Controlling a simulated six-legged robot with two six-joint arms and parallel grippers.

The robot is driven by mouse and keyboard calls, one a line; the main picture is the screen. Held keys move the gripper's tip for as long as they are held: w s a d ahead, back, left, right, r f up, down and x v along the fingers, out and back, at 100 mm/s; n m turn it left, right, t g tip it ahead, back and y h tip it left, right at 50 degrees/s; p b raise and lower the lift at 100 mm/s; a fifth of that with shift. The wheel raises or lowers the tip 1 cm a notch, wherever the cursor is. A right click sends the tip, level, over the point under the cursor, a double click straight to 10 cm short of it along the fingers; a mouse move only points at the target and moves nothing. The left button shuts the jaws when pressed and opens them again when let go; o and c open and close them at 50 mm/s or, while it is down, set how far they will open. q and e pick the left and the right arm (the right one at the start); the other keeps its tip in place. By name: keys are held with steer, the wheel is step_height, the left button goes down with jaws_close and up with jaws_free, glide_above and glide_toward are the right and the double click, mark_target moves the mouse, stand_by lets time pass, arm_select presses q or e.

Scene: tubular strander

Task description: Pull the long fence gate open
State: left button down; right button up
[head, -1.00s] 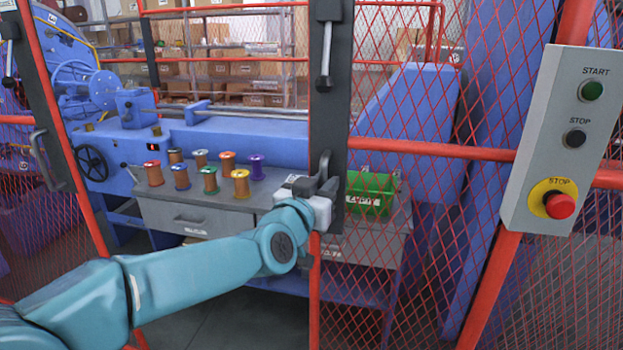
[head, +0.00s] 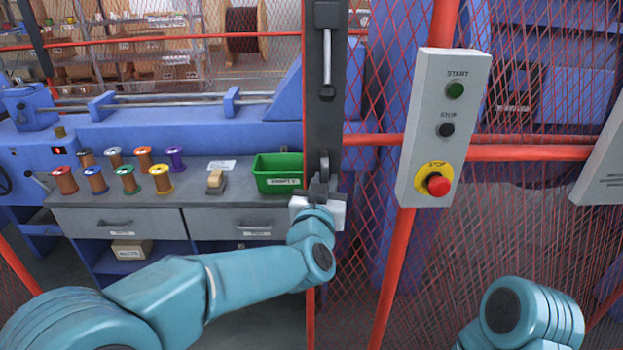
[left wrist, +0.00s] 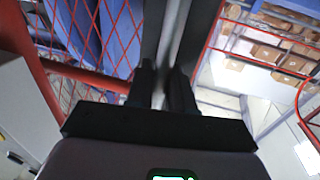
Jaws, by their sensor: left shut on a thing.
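The long fence gate (head: 326,120) shows as a dark upright edge plate with red mesh to its right, in the middle of the head view. Its handle (left wrist: 172,32) is a grey bar running up the left wrist view. My left gripper (head: 323,187) is shut on the handle at the lower part of the plate and partly hides it. In the left wrist view its two dark fingers (left wrist: 162,80) lie on either side of the bar. Part of my right arm shows at the lower right of the head view; its gripper is out of view.
A control box (head: 442,130) with buttons hangs on a red post right of the gate edge. Behind the gateway, a grey bench (head: 130,222) carries several spools, a green bin (head: 278,172) and a wooden-topped block (head: 215,181). A blue machine stands behind it. Red mesh fencing fills the right side.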

arm_select(q)
steer(key=shift+d, duration=0.1)
steer(key=c, duration=1.2)
jaws_free()
steer(key=shift+o, duration=0.2)
steer(key=b+v, duration=0.1)
steer(key=v, duration=1.5)
steer(key=shift+s, duration=0.1)
